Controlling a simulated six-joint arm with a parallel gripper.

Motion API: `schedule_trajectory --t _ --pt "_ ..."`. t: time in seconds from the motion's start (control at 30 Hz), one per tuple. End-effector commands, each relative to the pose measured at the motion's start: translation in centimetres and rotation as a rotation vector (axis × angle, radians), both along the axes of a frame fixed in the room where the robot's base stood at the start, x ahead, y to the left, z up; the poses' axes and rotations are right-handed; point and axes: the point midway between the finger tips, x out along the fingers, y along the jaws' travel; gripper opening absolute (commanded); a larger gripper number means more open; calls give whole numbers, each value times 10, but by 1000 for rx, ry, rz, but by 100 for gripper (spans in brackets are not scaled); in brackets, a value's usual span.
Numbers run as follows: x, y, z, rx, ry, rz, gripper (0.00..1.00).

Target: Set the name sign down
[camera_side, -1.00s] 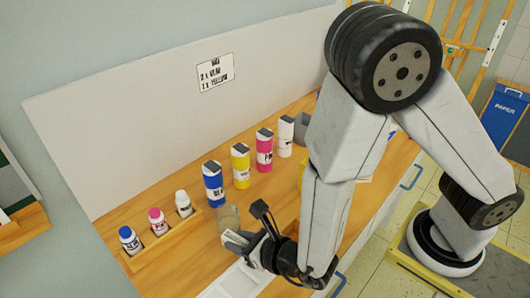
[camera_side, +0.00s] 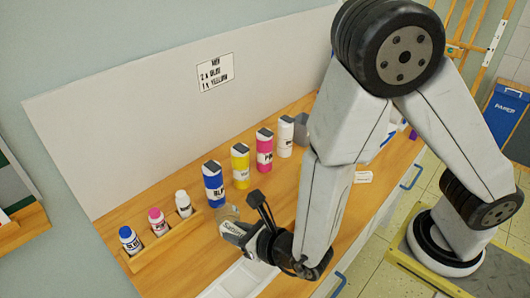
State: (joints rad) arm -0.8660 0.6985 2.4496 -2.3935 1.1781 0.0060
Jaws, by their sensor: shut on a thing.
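My gripper (camera_side: 250,226) is low over the front edge of the wooden counter, near the white tray. It is shut on a small white piece with dark lettering, which I take to be the name sign (camera_side: 233,229). The sign is tilted and partly hidden by the fingers. I cannot tell whether its lower edge touches anything.
A beige jar (camera_side: 227,212) stands just behind the gripper. Blue (camera_side: 213,185), yellow (camera_side: 240,167), magenta (camera_side: 264,152) and white (camera_side: 285,137) bottles line the counter. A wooden rack (camera_side: 160,245) holds small bottles at left. A white card (camera_side: 363,177) lies right of my arm.

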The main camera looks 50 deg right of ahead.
Motion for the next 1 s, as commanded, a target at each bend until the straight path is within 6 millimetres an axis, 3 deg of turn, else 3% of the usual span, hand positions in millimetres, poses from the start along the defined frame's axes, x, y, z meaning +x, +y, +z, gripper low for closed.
schedule_trajectory --t 0.27,0.6,1.0 --pt "42 -33 31 8 6 -112 0" --pt "94 -98 83 12 12 -256 0" --pt "125 -184 147 6 0 -384 0"
